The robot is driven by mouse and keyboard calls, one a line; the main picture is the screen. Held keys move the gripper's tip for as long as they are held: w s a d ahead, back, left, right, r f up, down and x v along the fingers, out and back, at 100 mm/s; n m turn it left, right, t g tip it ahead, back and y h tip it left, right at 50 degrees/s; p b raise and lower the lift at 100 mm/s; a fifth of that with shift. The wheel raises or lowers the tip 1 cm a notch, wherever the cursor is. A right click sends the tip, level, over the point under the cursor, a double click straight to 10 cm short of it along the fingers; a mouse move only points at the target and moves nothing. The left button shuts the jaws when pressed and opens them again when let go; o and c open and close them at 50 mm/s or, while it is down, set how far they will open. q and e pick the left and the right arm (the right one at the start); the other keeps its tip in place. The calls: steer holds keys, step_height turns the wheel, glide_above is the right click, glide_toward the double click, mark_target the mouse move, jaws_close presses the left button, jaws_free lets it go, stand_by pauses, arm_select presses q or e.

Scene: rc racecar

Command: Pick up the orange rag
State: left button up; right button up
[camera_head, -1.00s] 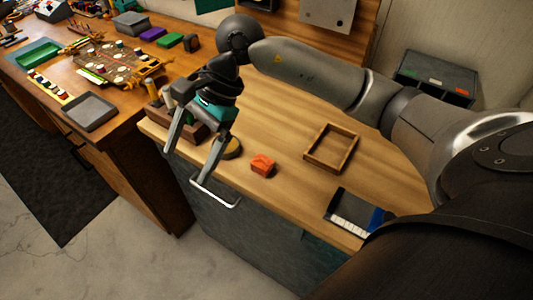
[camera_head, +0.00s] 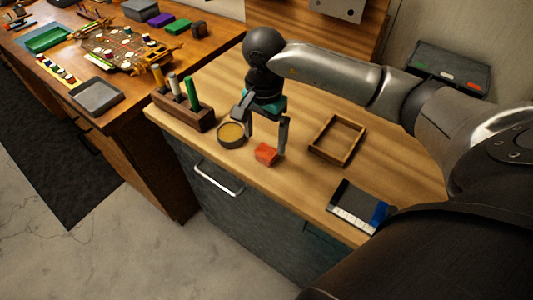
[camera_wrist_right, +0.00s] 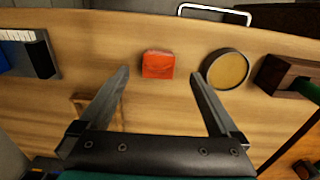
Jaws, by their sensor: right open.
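The orange rag (camera_head: 265,154) is a small folded block lying on the wooden counter near its front edge. It also shows in the right wrist view (camera_wrist_right: 158,64), a little beyond the fingertips and between their lines. My right gripper (camera_head: 266,135) is open and empty, with its fingers pointing down just above and behind the rag. In the wrist view its two fingers (camera_wrist_right: 160,74) are spread wide on either side. They do not appear to touch the rag. My left gripper is not in view.
A round tin with yellow content (camera_head: 232,134) stands close left of the rag. A wooden block holding tubes (camera_head: 187,112) is farther left. An empty wooden frame tray (camera_head: 318,150) and a dark box with white and blue parts (camera_head: 345,197) lie right. Counter between them is clear.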

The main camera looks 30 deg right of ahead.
mark_target(266, 151)
steer(key=shift+d+f, duration=0.15)
steer(key=shift+f, duration=1.25)
steer(key=shift+d+f, duration=0.1)
steer(key=shift+f, duration=1.25)
steer(key=c, duration=1.4)
steer(key=shift+r, duration=0.1)
steer(key=shift+c, duration=0.2)
step_height(266, 151, up, 20)
steer(key=p, duration=0.1)
steer(key=o, duration=0.8)
steer(key=c, duration=0.6)
